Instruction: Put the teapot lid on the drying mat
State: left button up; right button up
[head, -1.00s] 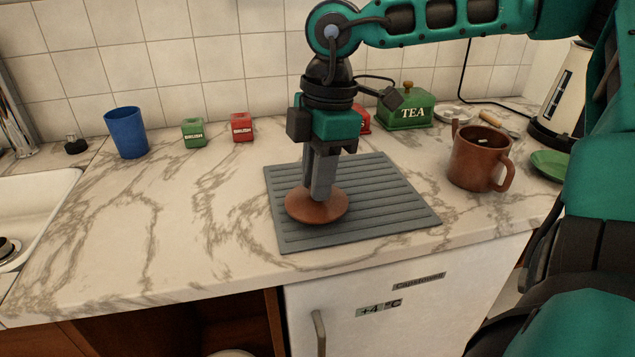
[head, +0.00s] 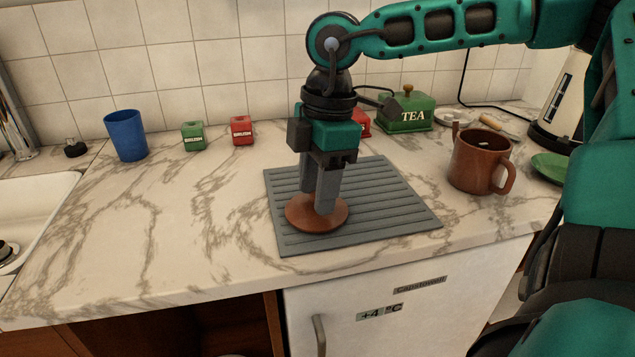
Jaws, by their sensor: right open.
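The brown teapot lid (head: 310,222) lies on the grey ribbed drying mat (head: 390,220), near its left front part. My right gripper (head: 318,204) points down over the lid, with its fingers open and their tips at the lid's top. The fingers hide the middle of the lid, so its knob cannot be seen. The brown teapot (head: 478,162) stands without its lid on the counter to the right of the mat. My left gripper is not in view.
A green TEA box (head: 406,113) and a red box stand behind the mat. A blue cup (head: 126,135), a green cube (head: 193,136) and a red cube (head: 242,130) stand at the back left. A green plate (head: 552,166) lies right of the teapot. The counter left of the mat is clear.

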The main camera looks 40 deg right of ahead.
jog(key=shift+r+p, duration=0.3)
notch_tip(320, 180, up, 12)
jog(key=d+p, duration=0.1)
jog(key=p, duration=0.1)
jog(key=shift+s+d+f, duration=0.2)
jog(key=shift+s, duration=0.05)
